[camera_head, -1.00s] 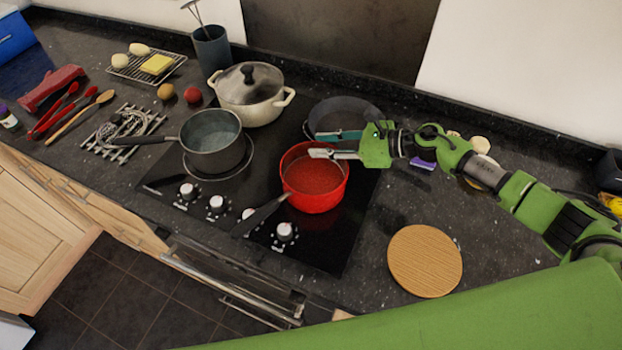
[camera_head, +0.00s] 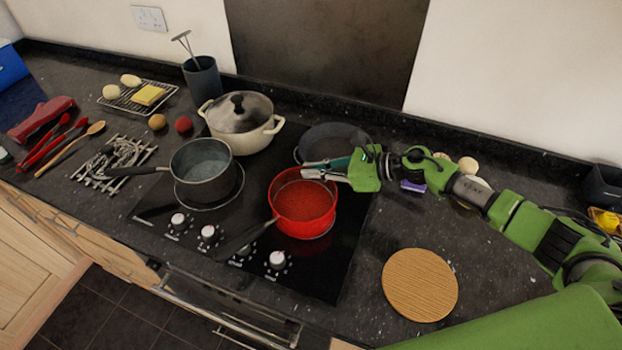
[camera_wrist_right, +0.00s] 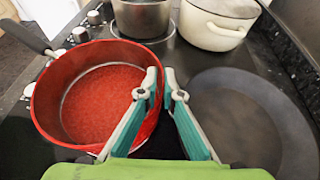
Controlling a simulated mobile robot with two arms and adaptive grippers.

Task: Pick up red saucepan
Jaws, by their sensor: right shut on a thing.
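The red saucepan (camera_head: 303,206) stands on the black hob, with its dark handle (camera_head: 248,238) pointing to the front left. It shows large in the wrist view (camera_wrist_right: 95,105), with a red, grainy-looking inside. My right gripper (camera_head: 313,170) is at the pan's back right rim, shut on the wall. In the wrist view the right gripper's (camera_wrist_right: 160,78) one finger overlaps the pan's right wall and the other is on the outer side. My left gripper is not in view.
A dark frying pan (camera_head: 332,140) lies right behind the gripper. A grey saucepan (camera_head: 203,170) and a lidded cream pot (camera_head: 240,122) stand to the left and behind. A round wooden board (camera_head: 420,285) lies on the counter to the right. Control knobs line the hob's front.

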